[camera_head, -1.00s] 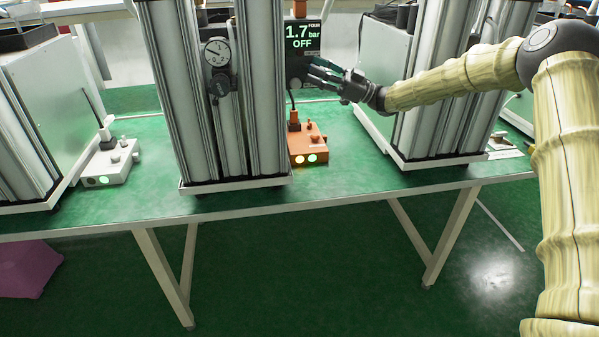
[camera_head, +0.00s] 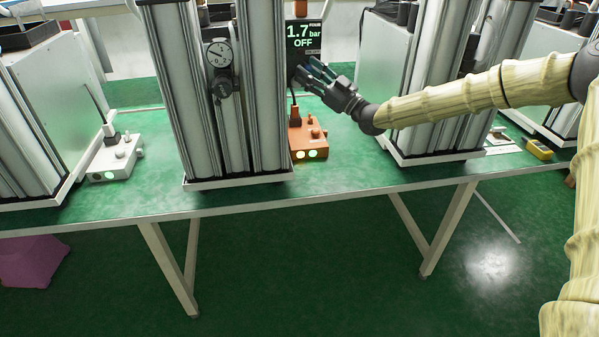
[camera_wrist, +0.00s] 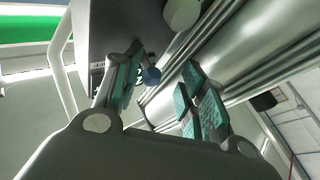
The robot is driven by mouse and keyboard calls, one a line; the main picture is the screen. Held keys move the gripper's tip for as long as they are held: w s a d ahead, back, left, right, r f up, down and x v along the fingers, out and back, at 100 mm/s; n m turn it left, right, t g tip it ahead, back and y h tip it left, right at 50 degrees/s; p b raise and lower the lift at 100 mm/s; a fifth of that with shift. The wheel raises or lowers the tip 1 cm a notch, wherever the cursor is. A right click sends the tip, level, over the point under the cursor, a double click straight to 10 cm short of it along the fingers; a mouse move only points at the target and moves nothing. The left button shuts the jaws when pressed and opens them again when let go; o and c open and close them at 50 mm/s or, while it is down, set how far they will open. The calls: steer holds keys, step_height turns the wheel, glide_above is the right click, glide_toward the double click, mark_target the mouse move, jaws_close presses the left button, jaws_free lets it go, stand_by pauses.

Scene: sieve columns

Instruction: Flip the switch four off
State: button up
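The dark display box (camera_head: 303,40) marked FOUR reads "1.7 bar OFF" and is mounted on the right side of the middle column. My gripper (camera_head: 308,76) is at the lower part of this box, with its fingers pointing left and up. In the wrist view my gripper (camera_wrist: 160,92) is open, with its green-padded fingers apart. A small lever with a blue round tip (camera_wrist: 151,75), seemingly the switch, sticks out from the box between the fingers, nearer the left one. I cannot tell whether a finger touches it. Part of the box's lower face is hidden by the fingers in the head view.
An orange box (camera_head: 308,140) with lit lamps stands on the green table below my gripper. A round gauge (camera_head: 219,54) is on the middle column (camera_head: 165,90). Another column (camera_head: 440,90) stands behind my forearm. A white box (camera_head: 115,160) with a lit lamp is at left.

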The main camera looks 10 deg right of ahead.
steer(key=shift+a+r+m+t+h+p, duration=0.1)
steer(key=shift+a+m+t+h+p, duration=0.25)
steer(key=shift+m+t+h+p, duration=0.6)
steer(key=shift+a+m+t+h+p, duration=0.45)
steer(key=shift+t+h+p, duration=0.15)
steer(key=shift+h+p, duration=0.75)
steer(key=shift+a+r+m+t+h+p, duration=0.1)
steer(key=shift+a+m+t+h+p, duration=0.2)
steer(key=shift+m+t+h+p, duration=0.65)
steer(key=b+v, duration=0.3)
steer(key=v, duration=0.8)
steer(key=s+a+f+g, duration=0.3)
steer(key=f, duration=0.6)
steer(key=s+a+f+m+g+h, duration=0.1)
steer(key=s+a+f+g, duration=0.2)
steer(key=f, duration=0.7)
steer(key=shift+s+a+f+b, duration=0.3)
steer(key=shift+s+a+b, duration=0.1)
steer(key=shift+a, duration=0.4)
